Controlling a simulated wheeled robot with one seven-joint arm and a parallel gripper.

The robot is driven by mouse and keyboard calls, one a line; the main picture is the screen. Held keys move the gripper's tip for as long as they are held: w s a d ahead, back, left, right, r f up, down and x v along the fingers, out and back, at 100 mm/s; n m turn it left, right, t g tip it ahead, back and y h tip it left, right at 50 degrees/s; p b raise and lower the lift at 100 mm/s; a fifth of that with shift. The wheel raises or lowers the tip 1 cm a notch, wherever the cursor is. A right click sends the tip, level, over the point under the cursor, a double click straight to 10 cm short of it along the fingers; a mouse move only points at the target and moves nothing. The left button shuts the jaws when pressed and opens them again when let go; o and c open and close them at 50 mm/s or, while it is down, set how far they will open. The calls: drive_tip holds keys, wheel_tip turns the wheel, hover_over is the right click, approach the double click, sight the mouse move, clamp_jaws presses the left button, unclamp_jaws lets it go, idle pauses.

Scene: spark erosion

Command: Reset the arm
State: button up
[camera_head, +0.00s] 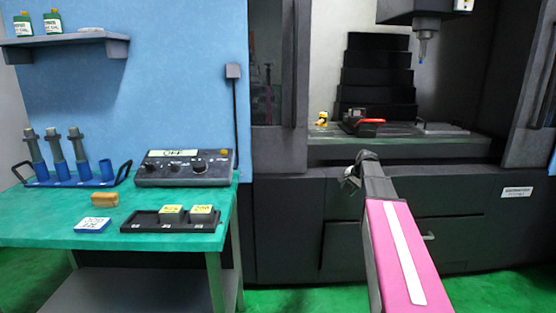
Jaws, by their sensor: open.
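My arm (398,255) reaches up from the bottom edge right of centre, with a pink link bearing a white stripe. My gripper (350,178) is at its far end, in front of the dark machine's lower front, just below the level of the machine's worktable (400,147). The gripper is small and dark in this view. It is open, and I see nothing held in it. Part of the lower front of the machine is hidden behind my arm.
A green table (60,225) at left carries a control box (185,168), a black tray (172,220), a rack with blue holders (75,182), a brown block (105,200) and a white-labelled block (92,225). A red-and-black item (365,123) lies on the machine's worktable.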

drive_tip(key=s+a+f+n+g+h, duration=0.1)
drive_tip(key=s+a+f+n, duration=0.2)
drive_tip(key=s+f, duration=0.3)
drive_tip(key=s+a+f+n+g+h, duration=0.1)
drive_tip(key=s+a+f+n, duration=0.2)
drive_tip(key=s, duration=1.1)
drive_tip(key=s+a+f+n+g+h, duration=0.1)
drive_tip(key=s+a+f+n, duration=0.2)
drive_tip(key=s+a+f, duration=0.4)
drive_tip(key=s+f, duration=0.3)
drive_tip(key=shift+s+f+g, duration=0.25)
drive_tip(key=shift+f+g, duration=0.05)
drive_tip(key=shift+d, duration=0.1)
